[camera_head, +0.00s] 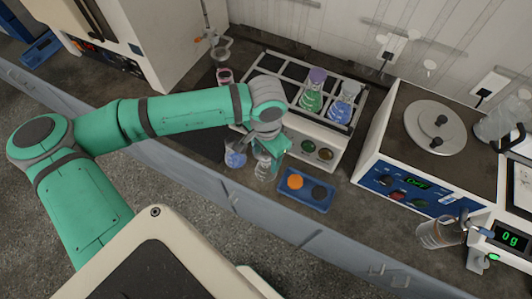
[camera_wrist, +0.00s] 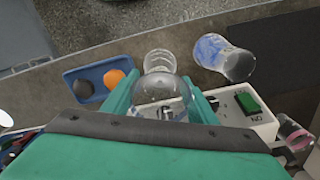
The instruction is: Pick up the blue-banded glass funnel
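My gripper (camera_wrist: 160,88) points down near the bench front, its two green fingers well apart, one on each side of a clear glass vessel (camera_wrist: 158,96) with a rounded body and a round rim. I cannot tell whether the fingers touch it. In the head view this glass (camera_head: 264,166) shows just below my gripper (camera_head: 270,148), partly hidden. I see no blue band on it. A conical glass piece with blue on it (camera_wrist: 222,58) is beside it, outside the fingers; it also shows in the head view (camera_head: 235,155). I cannot tell which is the blue-banded funnel.
A blue tray (camera_head: 318,203) with an orange and a dark disc lies close by. A white rack (camera_head: 335,128) with flasks stands behind.

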